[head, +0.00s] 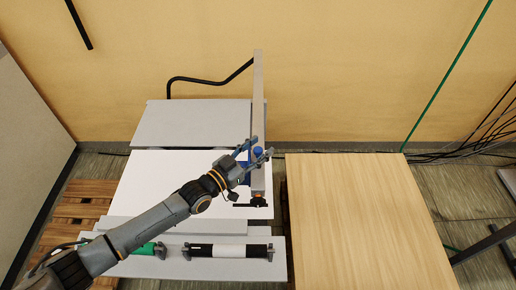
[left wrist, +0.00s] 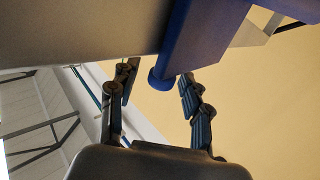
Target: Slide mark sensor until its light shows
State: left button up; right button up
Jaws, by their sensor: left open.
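A blue sensor carriage (head: 257,152) sits on a long grey rail (head: 258,95) that stretches over the white web (head: 150,180). In the left wrist view the blue carriage (left wrist: 205,35) has a rounded blue knob (left wrist: 161,82) hanging from it. My left gripper (head: 254,153) is at the carriage, with its fingers open. In the left wrist view its fingers (left wrist: 157,77) stand on either side of the knob, with gaps visible. I cannot make out a lit light. My right gripper is not in view.
A black and orange fitting (head: 259,200) is at the rail's near end. A bare wooden table (head: 365,225) stands to the right. A black bent bar (head: 205,80) rises behind the machine. A yellow wall closes the back.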

pick_arm(q)
jog(key=v, duration=1.2)
